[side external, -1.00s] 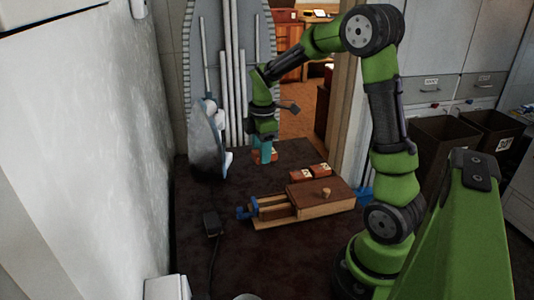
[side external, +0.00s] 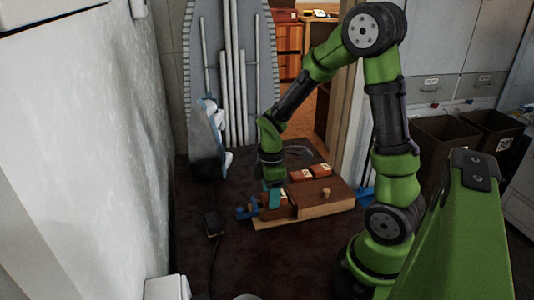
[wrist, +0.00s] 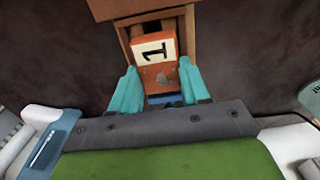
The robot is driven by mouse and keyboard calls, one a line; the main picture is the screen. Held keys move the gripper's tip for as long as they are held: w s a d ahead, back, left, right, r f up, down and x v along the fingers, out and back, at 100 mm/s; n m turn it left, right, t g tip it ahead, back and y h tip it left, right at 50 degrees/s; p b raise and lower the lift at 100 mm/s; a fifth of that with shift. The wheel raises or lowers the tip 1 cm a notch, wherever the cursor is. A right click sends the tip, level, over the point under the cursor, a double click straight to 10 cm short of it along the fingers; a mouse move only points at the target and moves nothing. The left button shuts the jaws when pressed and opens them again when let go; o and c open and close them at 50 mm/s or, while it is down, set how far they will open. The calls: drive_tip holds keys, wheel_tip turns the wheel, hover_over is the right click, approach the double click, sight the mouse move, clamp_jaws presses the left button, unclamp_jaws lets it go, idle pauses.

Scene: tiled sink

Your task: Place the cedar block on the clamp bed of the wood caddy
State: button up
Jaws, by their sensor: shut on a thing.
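The wood caddy (side external: 318,195) lies on the dark floor with its brown box to the right and its open clamp bed at the left end. My gripper (side external: 274,200) points down over the clamp bed, its teal fingers shut on an orange-brown block, taken as the cedar block (wrist: 156,52). The blue clamp end (side external: 246,212) shows left of the fingers.
Two similar labelled blocks (side external: 320,170) lie behind the caddy. An iron-like object (side external: 208,150) stands at the back left by the wall. A small black box with a cord (side external: 212,223) lies left of the caddy. The front floor is largely clear.

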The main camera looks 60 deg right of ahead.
drive_tip(key=shift+f, duration=0.15)
drive_tip(key=o, duration=1)
drive_tip(key=shift+o, duration=0.2)
wheel_tip(320, 180, up, 12)
drive_tip(key=s+a+r+m+t+y, duration=0.1)
drive_tip(key=s+a+r+m+t, duration=0.2)
drive_tip(key=a+m, duration=0.3)
drive_tip(key=s+a+r+m+t+y, duration=0.1)
drive_tip(key=s+a+r+m+t, duration=0.2)
drive_tip(key=m, duration=0.4)
drive_tip(key=a+r+t, duration=0.1)
drive_tip(key=a, duration=0.1)
drive_tip(key=shift+a+r, duration=0.4)
